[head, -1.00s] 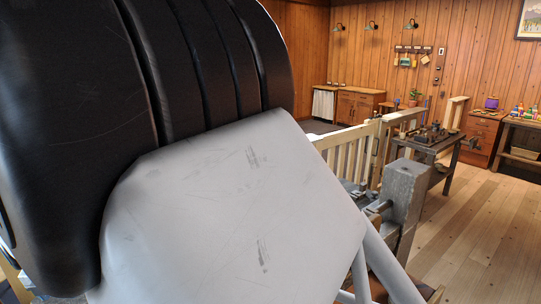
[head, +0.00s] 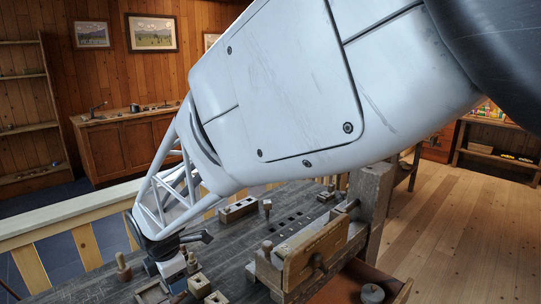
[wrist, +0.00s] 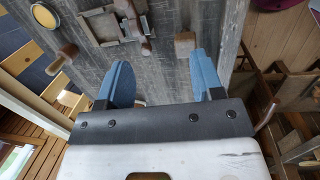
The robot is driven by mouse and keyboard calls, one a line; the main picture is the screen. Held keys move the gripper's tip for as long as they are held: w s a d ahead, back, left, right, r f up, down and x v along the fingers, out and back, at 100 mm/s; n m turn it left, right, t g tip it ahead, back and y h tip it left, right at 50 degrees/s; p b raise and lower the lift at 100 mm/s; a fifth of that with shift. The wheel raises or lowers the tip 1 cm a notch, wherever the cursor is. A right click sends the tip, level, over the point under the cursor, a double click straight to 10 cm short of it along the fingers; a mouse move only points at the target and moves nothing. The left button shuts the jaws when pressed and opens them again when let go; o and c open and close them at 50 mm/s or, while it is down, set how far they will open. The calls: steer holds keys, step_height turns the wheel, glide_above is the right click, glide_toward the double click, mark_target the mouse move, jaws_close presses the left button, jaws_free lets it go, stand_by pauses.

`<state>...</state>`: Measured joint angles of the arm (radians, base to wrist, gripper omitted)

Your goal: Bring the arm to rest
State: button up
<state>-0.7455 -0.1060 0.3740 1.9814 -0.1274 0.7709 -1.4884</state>
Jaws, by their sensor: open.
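My gripper (wrist: 163,82) shows in the wrist view with two blue fingers spread apart and nothing between them. Below the fingers is the grey plank top of the workbench (wrist: 160,65). In the head view my white arm crosses from the upper right down to the left. My gripper (head: 172,262) is low at the left end of the bench there, close over or among small wooden parts. Its fingers are too small and partly hidden to make out in that view.
Near the gripper are a wooden frame (wrist: 112,27), a small wooden block (wrist: 185,42) and a peg (head: 123,266). A drilled block (head: 238,210) lies further back. A large wooden vise (head: 312,252) stands at right. A pale railing (head: 70,215) runs behind the bench.

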steer(key=s+d+r+m, duration=0.1)
steer(key=d+r+m, duration=0.25)
steer(key=d, duration=0.55)
steer(key=s+d+r+m, duration=0.2)
steer(key=d+m, duration=0.3)
steer(key=d, duration=0.3)
steer(key=s+d+r+m, duration=0.1)
steer(key=d+r+m, duration=0.3)
steer(key=d, duration=0.5)
steer(key=s+d+m, duration=1.4)
steer(key=d, duration=0.2)
steer(key=shift+s+d+t, duration=0.25)
steer(key=shift+d+t, duration=0.05)
steer(key=shift+t, duration=0.1)
steer(key=shift+c, duration=0.2)
